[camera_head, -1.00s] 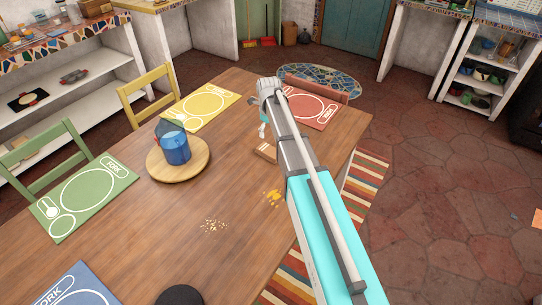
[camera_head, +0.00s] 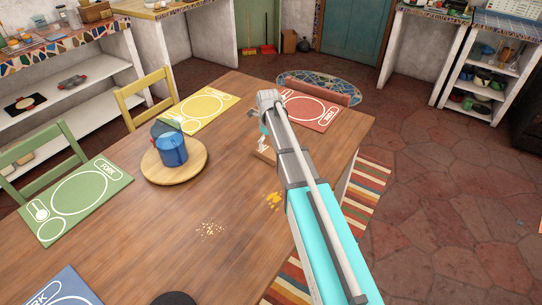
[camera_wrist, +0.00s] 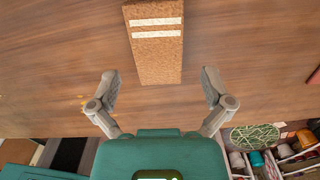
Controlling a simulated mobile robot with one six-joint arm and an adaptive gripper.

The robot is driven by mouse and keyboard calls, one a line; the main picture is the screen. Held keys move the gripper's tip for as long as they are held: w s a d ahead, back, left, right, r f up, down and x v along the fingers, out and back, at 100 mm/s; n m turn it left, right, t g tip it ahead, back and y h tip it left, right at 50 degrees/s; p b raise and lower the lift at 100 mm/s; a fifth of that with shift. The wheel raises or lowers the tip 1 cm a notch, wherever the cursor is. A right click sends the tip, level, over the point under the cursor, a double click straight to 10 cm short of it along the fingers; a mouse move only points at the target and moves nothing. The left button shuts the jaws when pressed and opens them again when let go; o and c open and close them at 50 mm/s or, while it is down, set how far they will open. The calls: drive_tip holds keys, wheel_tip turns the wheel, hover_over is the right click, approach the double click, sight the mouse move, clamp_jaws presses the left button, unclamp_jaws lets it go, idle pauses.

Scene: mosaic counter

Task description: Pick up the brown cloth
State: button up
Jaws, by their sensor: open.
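The brown cloth (camera_wrist: 157,62) lies flat on the wooden table in the wrist view, a long narrow piece with two white stripes near its upper end. In the head view only a small part of the cloth (camera_head: 263,154) shows beside my arm; the rest is hidden. My gripper (camera_wrist: 160,76) is open and empty. Its two fingers stand apart, one on each side of the cloth's lower end in the wrist view, and do not touch it. In the head view my gripper (camera_head: 263,138) is partly hidden behind my arm. Its height above the table is hard to tell.
A blue pitcher (camera_head: 172,150) stands on a round wooden board (camera_head: 192,172) to the left. Yellow (camera_head: 207,108), red (camera_head: 312,110) and green (camera_head: 78,200) placemats lie on the table (camera_head: 125,235). Yellow spills (camera_head: 273,200) and crumbs (camera_head: 209,229) lie nearer.

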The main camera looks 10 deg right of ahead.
sight(268, 151)
drive_tip(key=shift+f, duration=0.2)
wheel_tip(268, 151, down, 5)
drive_tip(key=b, duration=0.5)
drive_tip(key=shift+s+a+r, duration=0.1)
idle(0.7)
drive_tip(key=c, duration=1)
drive_tip(key=shift+o, duration=0.2)
drive_tip(key=shift+r, duration=0.1)
wheel_tip(268, 151, up, 2)
drive_tip(key=p, duration=0.2)
drive_tip(key=shift+r+p, duration=0.25)
drive_tip(key=shift+p, duration=0.05)
drive_tip(key=s+a+r+p, duration=0.2)
drive_tip(key=s+r+p, duration=0.8)
drive_tip(key=s, duration=0.3)
drive_tip(key=shift+s+r, duration=0.15)
drive_tip(key=shift+s, duration=0.25)
